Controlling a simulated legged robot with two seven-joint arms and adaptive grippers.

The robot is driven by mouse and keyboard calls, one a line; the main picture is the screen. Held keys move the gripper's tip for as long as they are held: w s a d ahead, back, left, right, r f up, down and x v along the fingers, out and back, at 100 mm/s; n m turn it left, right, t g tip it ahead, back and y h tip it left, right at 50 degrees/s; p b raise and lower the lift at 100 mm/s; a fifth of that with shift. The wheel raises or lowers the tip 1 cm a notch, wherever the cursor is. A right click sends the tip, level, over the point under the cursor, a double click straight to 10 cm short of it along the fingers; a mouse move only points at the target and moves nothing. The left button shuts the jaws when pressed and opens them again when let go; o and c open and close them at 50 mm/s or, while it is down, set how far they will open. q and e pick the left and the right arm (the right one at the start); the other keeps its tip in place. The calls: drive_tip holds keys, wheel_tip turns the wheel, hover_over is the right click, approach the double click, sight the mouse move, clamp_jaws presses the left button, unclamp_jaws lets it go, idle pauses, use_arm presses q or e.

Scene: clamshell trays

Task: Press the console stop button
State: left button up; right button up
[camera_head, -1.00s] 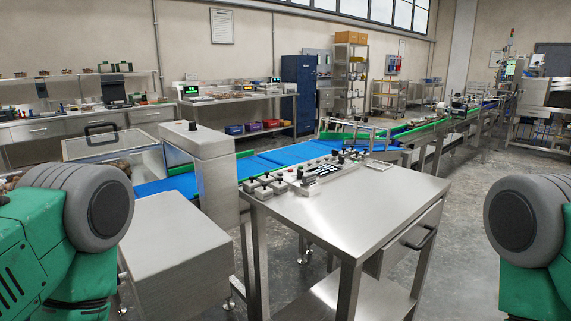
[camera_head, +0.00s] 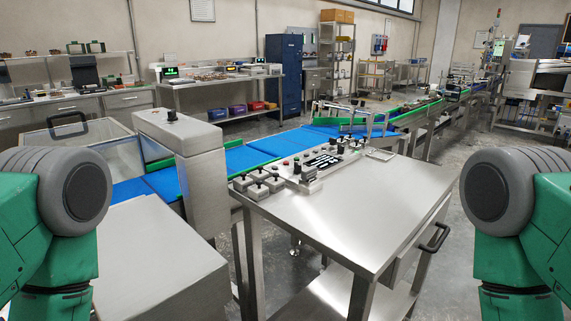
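The console (camera_head: 323,163) is a pale panel with several dark knobs and buttons, lying along the far left edge of a steel table (camera_head: 350,215). Several grey boxes with dark, round-topped buttons (camera_head: 262,183) sit at its near left end. At this size I cannot tell which button is the stop button. Neither of my grippers is in view. Only green and grey upper parts of my two arms show, at the left and right edges, well apart from the console.
A blue conveyor (camera_head: 245,158) with green edges runs behind the table. A steel post (camera_head: 190,165) with a dark knob on top and a low steel cabinet (camera_head: 155,260) stand left of the table. Bare floor shows to the right. The table's near top is clear.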

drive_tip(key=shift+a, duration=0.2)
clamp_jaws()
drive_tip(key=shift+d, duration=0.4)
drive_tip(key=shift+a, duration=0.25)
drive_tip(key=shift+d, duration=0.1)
